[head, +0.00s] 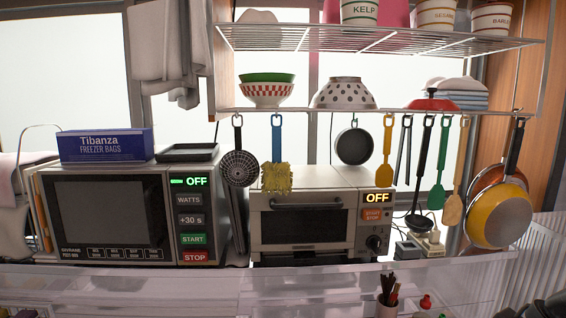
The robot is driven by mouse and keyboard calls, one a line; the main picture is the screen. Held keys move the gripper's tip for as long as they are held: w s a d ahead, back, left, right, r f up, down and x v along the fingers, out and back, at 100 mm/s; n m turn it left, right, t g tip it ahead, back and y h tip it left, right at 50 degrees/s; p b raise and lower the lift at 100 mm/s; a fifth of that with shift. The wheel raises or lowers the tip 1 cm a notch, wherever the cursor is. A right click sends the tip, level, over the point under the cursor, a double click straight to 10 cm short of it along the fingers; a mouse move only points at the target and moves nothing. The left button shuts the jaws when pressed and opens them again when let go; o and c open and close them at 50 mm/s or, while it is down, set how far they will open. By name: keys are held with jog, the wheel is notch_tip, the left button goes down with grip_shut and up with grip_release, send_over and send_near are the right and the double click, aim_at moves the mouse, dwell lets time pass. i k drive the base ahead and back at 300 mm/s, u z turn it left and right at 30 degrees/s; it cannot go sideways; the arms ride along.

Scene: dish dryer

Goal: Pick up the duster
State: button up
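The duster (277,178) has a shaggy yellow head and a blue handle. It hangs head down from the lower rack rail, left of the middle in the head view. Its head hangs in front of the upper left edge of the toaster oven. A black skimmer hangs close beside it on the left. My gripper is not in view.
A microwave (110,212) stands left and a toaster oven (315,222) in the middle. Several utensils and pans hang to the right, including a yellow spatula (387,150). Bowls stand on the wire rack (380,40). A translucent ledge (200,285) runs in front.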

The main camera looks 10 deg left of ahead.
aim_at(277, 176)
jog(key=z, duration=0.55)
jog(key=k, duration=1.3)
jog(key=u, duration=0.2)
jog(key=i, duration=0.6)
jog(key=u, duration=1)
jog(key=i, duration=0.6)
jog(key=u, duration=0.1)
